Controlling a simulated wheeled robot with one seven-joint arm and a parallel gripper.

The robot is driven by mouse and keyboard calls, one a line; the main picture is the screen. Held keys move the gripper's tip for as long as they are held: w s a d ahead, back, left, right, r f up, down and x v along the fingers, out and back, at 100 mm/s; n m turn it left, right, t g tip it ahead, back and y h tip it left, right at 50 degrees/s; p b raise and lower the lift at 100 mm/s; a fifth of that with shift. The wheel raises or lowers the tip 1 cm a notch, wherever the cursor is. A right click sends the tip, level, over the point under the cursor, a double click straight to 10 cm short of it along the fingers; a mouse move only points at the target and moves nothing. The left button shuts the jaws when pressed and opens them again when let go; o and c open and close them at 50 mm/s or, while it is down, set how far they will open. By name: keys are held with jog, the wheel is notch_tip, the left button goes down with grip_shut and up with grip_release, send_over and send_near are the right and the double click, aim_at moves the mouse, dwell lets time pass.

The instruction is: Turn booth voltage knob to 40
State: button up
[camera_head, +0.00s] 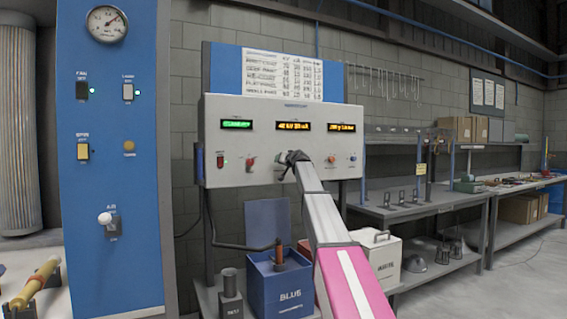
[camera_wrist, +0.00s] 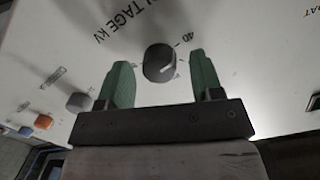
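The booth voltage knob (camera_wrist: 158,63) is a round dark knob on the pale panel, under the printed "VOLTAGE kV" label. A "40" mark (camera_wrist: 181,38) sits at its upper right in the wrist view. A pale mark shows on the knob's right part, but its exact heading is unclear. My gripper (camera_wrist: 160,66) is open, with one green finger on each side of the knob and a visible gap on both sides. I cannot tell how far the fingertips reach past the knob's face. In the head view my gripper (camera_head: 289,160) is at the control box (camera_head: 225,180) and hides the knob.
The box has a green display (camera_head: 237,124) and amber displays, the middle one (camera_head: 294,126) too small to read surely. A red switch (camera_head: 220,161) is left of my gripper; an orange button (camera_head: 332,159) is right. A blue bin (camera_head: 285,293) stands below.

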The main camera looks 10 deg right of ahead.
jog(key=v, duration=1)
jog(key=shift+s, duration=0.4)
jog(key=shift+s+d, duration=0.1)
jog(key=shift+d, duration=0.1)
